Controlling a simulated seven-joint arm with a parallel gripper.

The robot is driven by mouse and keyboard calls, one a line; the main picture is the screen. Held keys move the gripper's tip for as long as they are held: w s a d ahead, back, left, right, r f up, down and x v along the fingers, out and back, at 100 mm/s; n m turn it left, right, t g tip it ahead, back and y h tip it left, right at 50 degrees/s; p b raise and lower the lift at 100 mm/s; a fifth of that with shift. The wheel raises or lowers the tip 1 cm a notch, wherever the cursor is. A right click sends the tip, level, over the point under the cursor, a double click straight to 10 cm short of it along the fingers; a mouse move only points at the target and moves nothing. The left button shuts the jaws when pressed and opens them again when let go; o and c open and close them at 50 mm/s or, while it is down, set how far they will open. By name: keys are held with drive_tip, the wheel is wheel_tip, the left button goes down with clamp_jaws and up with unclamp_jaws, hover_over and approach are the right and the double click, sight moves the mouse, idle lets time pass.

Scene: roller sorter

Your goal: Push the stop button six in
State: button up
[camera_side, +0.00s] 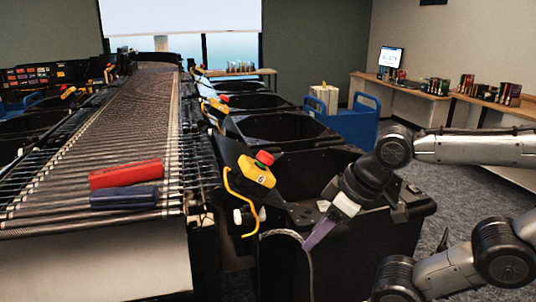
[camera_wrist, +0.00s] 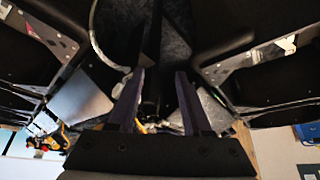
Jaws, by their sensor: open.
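The nearest stop button (camera_side: 264,158) is a red cap on a yellow box (camera_side: 256,171), mounted at the right edge of the roller sorter. More red buttons on yellow boxes recede along the same edge, one of them farther back (camera_side: 217,104). I cannot read any numbers, so I cannot tell which is six. My gripper (camera_side: 318,234) is over the nearest black bin, right of and lower than the nearest button, apart from it. In the wrist view my gripper (camera_wrist: 160,92) shows two separated fingers with nothing between them. Small yellow and red parts (camera_wrist: 62,138) show at lower left there.
The roller sorter (camera_side: 120,120) carries a red book (camera_side: 126,173) and a blue book (camera_side: 124,197). Black bins (camera_side: 285,130) line its right side. A yellow cable (camera_side: 236,200) hangs below the nearest box. A blue cart (camera_side: 352,122) stands behind.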

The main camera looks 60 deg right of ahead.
drive_tip(key=shift+c, duration=1.2)
drive_tip(key=shift+a+r, duration=0.1)
drive_tip(key=shift+a, duration=0.2)
drive_tip(key=shift+c, duration=1.1)
drive_tip(key=shift+m+t+y, duration=0.4)
drive_tip(key=shift+m+y, duration=0.5)
drive_tip(key=r, duration=0.1)
drive_tip(key=w+a+r, duration=0.1)
drive_tip(key=r, duration=0.2)
drive_tip(key=shift+w+a+r, duration=0.35)
clamp_jaws()
drive_tip(key=w+d+r+m+t+h, duration=0.3)
drive_tip(key=d+r+m+t+h, duration=0.1)
drive_tip(key=d+r+m, duration=0.6)
drive_tip(key=shift+d+r+h, duration=0.3)
drive_tip(key=shift+d+r, duration=1.3)
drive_tip(key=shift+r, duration=0.7)
drive_tip(key=shift+w, duration=0.1)
